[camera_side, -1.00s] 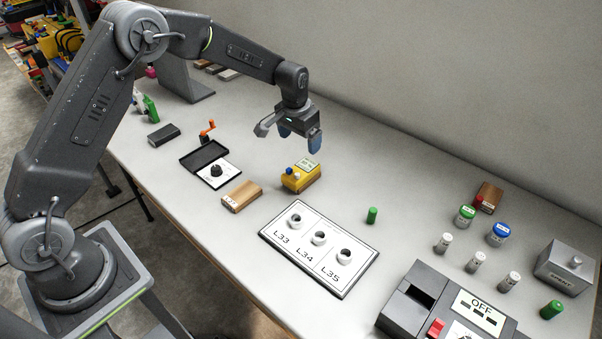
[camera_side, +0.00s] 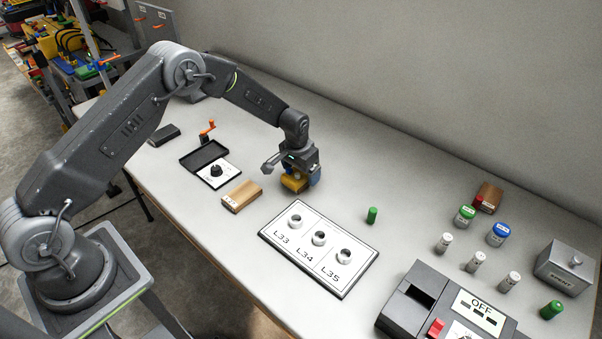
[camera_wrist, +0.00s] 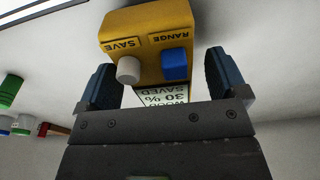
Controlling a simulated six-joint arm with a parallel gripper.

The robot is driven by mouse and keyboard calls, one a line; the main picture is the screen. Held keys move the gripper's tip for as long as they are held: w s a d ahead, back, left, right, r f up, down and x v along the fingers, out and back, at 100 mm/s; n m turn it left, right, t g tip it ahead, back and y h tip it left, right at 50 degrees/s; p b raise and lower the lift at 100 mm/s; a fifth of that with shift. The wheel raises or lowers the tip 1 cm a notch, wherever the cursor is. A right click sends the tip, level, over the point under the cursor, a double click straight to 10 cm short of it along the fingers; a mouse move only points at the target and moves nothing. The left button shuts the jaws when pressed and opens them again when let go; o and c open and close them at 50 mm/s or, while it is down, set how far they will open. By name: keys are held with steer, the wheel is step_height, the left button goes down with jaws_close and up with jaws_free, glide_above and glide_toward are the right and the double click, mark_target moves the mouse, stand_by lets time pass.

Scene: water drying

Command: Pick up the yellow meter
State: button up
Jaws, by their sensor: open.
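The yellow meter (camera_side: 292,184) stands on the table in the side view, partly hidden by my gripper (camera_side: 303,176). In the wrist view the yellow meter (camera_wrist: 150,32) shows a white knob marked SAVE, a blue knob marked RANGE and part of a display reading "30 %" and "SAVED". My gripper (camera_wrist: 163,78) is open, with one blue finger on each side of the meter. A gap shows beside each finger in the wrist view. I cannot tell how far down the fingertips reach.
A wooden block (camera_side: 241,195) lies left of the meter, and a black-lidded case (camera_side: 205,156) is behind that block. The L33–L35 board (camera_side: 319,246) lies in front. A green cylinder (camera_side: 372,215) stands to the right. The table behind the meter is clear.

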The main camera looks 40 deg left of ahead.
steer(key=c, duration=1.2)
steer(key=shift+r, duration=0.1)
steer(key=shift+c, duration=0.2)
